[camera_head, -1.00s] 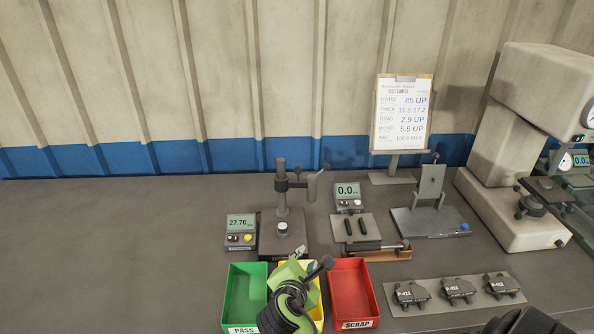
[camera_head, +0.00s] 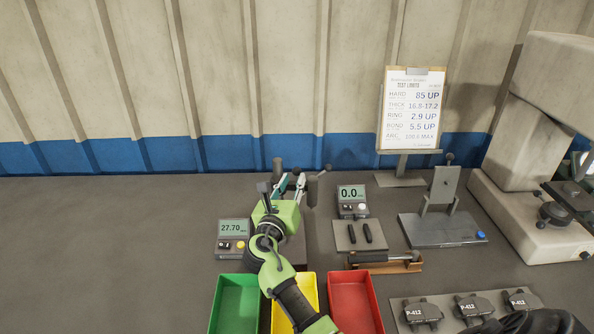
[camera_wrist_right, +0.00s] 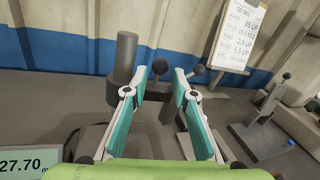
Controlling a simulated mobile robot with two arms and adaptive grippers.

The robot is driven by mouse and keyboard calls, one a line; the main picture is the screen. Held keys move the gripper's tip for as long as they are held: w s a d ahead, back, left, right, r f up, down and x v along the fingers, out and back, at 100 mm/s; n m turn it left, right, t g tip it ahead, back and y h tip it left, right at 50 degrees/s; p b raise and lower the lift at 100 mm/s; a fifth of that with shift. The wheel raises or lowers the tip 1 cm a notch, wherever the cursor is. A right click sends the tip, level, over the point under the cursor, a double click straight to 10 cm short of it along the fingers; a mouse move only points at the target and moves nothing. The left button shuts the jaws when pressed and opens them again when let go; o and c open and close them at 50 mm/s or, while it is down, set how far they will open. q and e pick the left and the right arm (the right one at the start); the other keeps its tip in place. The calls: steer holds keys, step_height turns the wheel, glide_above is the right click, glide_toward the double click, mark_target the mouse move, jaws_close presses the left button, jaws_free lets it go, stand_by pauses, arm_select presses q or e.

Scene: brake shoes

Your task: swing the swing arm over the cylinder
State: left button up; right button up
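The gauge stand's dark upright post (camera_head: 277,166) rises at the centre of the bench; it is at the left in the right wrist view (camera_wrist_right: 125,58). The swing arm reaches right from the post, with a thick vertical end piece (camera_head: 312,192) and a ball-ended lever (camera_head: 327,168). My right gripper (camera_head: 292,179) is over the stand, its teal-padded fingers apart. In the right wrist view its fingertips (camera_wrist_right: 160,72) stand on either side of part of the swing arm, no clear grip showing. The cylinder on the stand's base is hidden behind my right gripper. My left gripper is not in view.
A gauge display (camera_head: 234,238) reading 27.70 stands left of the stand, another display (camera_head: 352,201) right. Green (camera_head: 236,309), yellow (camera_head: 309,296) and red (camera_head: 356,307) bins sit in front. A steel fixture (camera_head: 443,229) is further right. The bench's left side is clear.

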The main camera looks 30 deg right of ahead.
mark_target(296, 174)
steer(key=x, duration=0.4)
steer(key=shift+r, duration=0.1)
steer(key=shift+w+d, duration=0.45)
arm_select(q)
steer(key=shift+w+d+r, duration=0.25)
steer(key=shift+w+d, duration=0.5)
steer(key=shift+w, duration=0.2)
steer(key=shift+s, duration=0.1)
arm_select(e)
jaws_close()
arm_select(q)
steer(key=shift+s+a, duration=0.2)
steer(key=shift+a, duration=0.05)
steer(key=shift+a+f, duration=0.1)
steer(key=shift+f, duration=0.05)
